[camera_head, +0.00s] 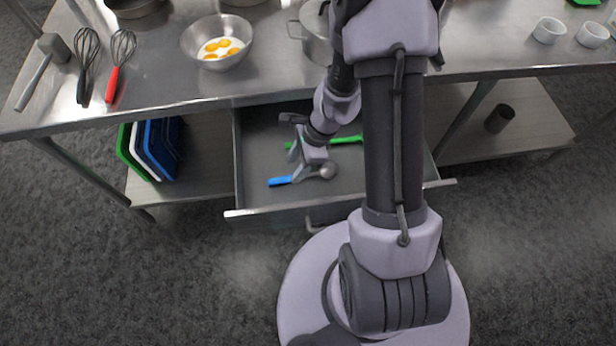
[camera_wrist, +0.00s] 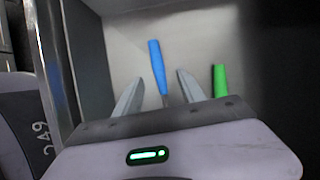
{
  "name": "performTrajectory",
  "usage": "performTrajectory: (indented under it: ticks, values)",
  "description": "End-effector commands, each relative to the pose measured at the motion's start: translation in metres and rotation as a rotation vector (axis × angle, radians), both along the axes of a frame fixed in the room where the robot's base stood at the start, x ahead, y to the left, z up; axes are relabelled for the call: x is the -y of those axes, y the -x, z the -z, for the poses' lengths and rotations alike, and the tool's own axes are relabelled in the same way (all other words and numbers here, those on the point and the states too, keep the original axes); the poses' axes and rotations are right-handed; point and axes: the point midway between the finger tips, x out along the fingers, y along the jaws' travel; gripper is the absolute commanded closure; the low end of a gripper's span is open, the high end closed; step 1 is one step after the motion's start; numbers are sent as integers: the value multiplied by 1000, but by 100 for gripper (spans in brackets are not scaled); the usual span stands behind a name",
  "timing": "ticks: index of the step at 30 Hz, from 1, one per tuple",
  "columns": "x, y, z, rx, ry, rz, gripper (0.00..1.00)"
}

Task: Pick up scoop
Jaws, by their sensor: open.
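A scoop with a blue handle (camera_head: 280,181) and a round grey metal head (camera_head: 328,170) lies in the open drawer (camera_head: 262,150). In the wrist view its blue handle (camera_wrist: 157,66) shows between my two fingers, and its head is hidden behind my gripper body. My gripper (camera_head: 297,170) is down in the drawer, over the scoop's middle. In the wrist view my gripper (camera_wrist: 154,92) is open, with a finger on either side of the handle line and a gap to each. I cannot tell whether a finger touches the scoop.
A green-handled utensil (camera_head: 346,139) lies farther back in the drawer and shows right of my fingers in the wrist view (camera_wrist: 220,80). The drawer's front edge (camera_head: 330,202) and walls surround my gripper. The steel counter (camera_head: 160,85) overhangs behind, holding whisks, bowls and a pot (camera_head: 316,38).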

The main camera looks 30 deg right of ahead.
Motion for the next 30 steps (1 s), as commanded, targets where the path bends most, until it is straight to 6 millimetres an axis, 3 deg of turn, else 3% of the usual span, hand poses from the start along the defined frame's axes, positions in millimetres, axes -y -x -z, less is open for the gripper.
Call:
performTrajectory:
  ticks: [3,6,14,21,30]
  values:
    - [-11,0,31,-2,-1,-2,53]
    - [-17,-1,42,-2,-1,-2,53]
    - [-19,-2,41,-1,0,0,53]
    - [-18,-2,41,-1,0,0,100]
    - [-18,-2,41,-1,0,-1,100]
